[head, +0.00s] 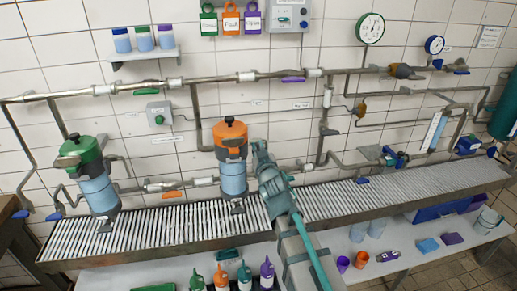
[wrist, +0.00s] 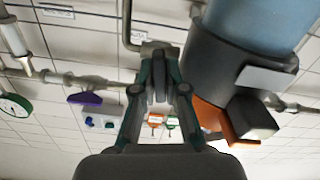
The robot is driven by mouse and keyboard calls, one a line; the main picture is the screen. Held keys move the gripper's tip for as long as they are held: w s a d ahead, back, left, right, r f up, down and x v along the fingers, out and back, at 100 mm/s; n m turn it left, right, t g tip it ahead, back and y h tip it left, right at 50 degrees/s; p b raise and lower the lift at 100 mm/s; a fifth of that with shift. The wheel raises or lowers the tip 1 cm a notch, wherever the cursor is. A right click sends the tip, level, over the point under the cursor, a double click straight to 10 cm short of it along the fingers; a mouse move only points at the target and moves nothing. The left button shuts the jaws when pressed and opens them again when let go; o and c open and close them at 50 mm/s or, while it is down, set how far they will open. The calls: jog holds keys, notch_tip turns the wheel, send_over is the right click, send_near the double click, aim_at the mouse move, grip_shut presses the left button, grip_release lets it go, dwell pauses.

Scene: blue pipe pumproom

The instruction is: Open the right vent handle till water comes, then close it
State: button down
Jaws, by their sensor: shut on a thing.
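The right filter housing has an orange cap (head: 231,130) with a dark knob and a clear blue bowl (head: 233,178). The bowl (wrist: 262,22) and orange cap (wrist: 212,117) also show in the wrist view, upside down. My gripper (head: 258,147) is just right of the orange cap. In the wrist view my gripper (wrist: 159,50) has its fingers drawn together on a small grey part, which looks like the right vent handle (wrist: 160,82). The fingers mostly hide it, so its angle is unclear. I see no water coming out.
A second filter with a green cap (head: 80,152) stands at left. Pipes with a purple handle (head: 292,80) and an orange handle (head: 172,194) run along the tiled wall. A ribbed drain tray (head: 165,226) lies below. Bottles (head: 245,277) and cups stand on the lower shelf.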

jog(key=n, duration=0.5)
jog(key=shift+a, duration=0.15)
jog(key=shift+n, duration=0.3)
dwell(0.3)
jog(key=c, duration=1.2)
grip_release()
jog(key=shift+r, duration=0.1)
jog(key=shift+r, duration=4.85)
